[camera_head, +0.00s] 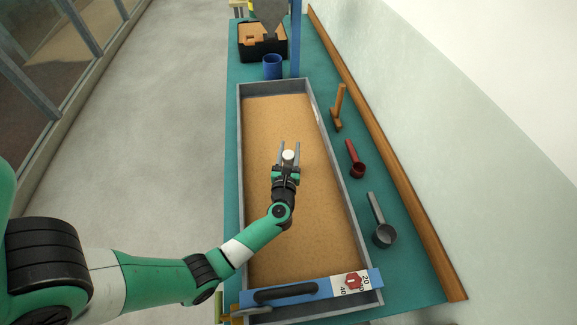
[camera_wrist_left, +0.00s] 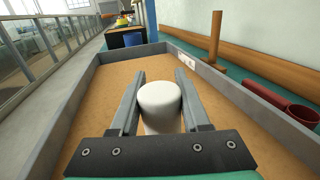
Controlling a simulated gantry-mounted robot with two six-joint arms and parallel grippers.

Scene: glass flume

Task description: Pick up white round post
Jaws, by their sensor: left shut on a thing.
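The white round post (camera_head: 288,155) is in the middle of the long sand-filled flume tray (camera_head: 241,130). My left gripper (camera_head: 289,152) is shut on the post, with one finger on each side. In the left wrist view the post (camera_wrist_left: 160,103) stands upright between the two grey fingers of my left gripper (camera_wrist_left: 160,100). Its top shows, and its lower part is hidden by the gripper's dark front plate. I cannot tell whether its base touches the sand. My right gripper is not in view.
A wooden tool (camera_head: 338,108), a red scoop (camera_head: 355,160) and a grey scoop (camera_head: 382,228) lie right of the tray. A blue cup (camera_head: 272,67) and a black bin (camera_head: 262,50) stand beyond it. A blue bar (camera_head: 300,291) crosses the near end. Sand around the post is clear.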

